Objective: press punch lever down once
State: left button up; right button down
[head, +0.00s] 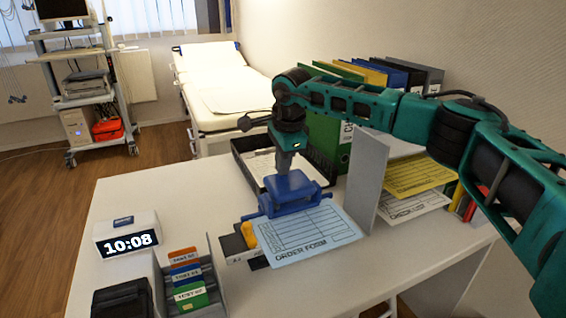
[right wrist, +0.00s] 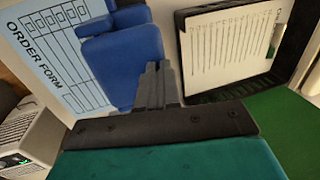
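A blue hole punch (head: 291,194) stands on the white desk with its broad lever on top; it also shows in the right wrist view (right wrist: 122,58). A light blue order form (head: 308,237) lies with its far edge at the punch. My right gripper (head: 285,172) points down at the top of the lever from above. Its fingers (right wrist: 156,80) are together with nothing visible between them. The tips overlap the lever in the picture; I cannot tell whether they touch it. My left gripper is not in view.
A black tray with paper (head: 243,145) and a green binder (head: 329,142) are behind the punch. A grey upright divider (head: 368,180) stands close on the right, with paper trays beyond. A clock (head: 127,238) and card holder (head: 213,268) are at the left front.

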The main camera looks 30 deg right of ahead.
aim_at(287, 181)
jog(key=p+v, duration=0.1)
jog(key=v, duration=1.1)
jog(key=shift+r, duration=0.35)
jog(key=shift+s, duration=0.1)
